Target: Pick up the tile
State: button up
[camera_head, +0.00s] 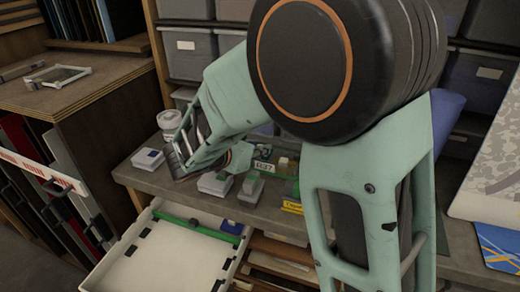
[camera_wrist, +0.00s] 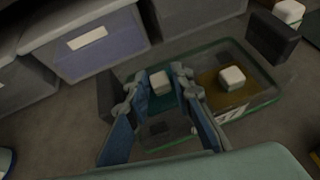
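In the wrist view, my gripper (camera_wrist: 162,74) has two blue-grey fingers spread apart. A small white block (camera_wrist: 160,83) shows between the fingertips over a teal square patch (camera_wrist: 166,103); I cannot tell whether the fingers touch it. A second white block (camera_wrist: 231,78) sits on an amber square (camera_wrist: 215,97) to the right. Both squares lie within a clear, green-edged glass piece or tray (camera_wrist: 262,101). Which piece is the tile is not clear. In the head view, my arm reaches down to the bench and the fingertips cannot be made out.
Grey storage bins (camera_wrist: 88,42) stand behind the bench. Several small lidded boxes (camera_head: 216,183) sit along the bench's front edge. A white open drawer (camera_head: 165,258) juts out below. A dark block (camera_wrist: 271,38) is at the wrist view's upper right.

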grip_shut()
jog(key=shift+r, duration=0.15)
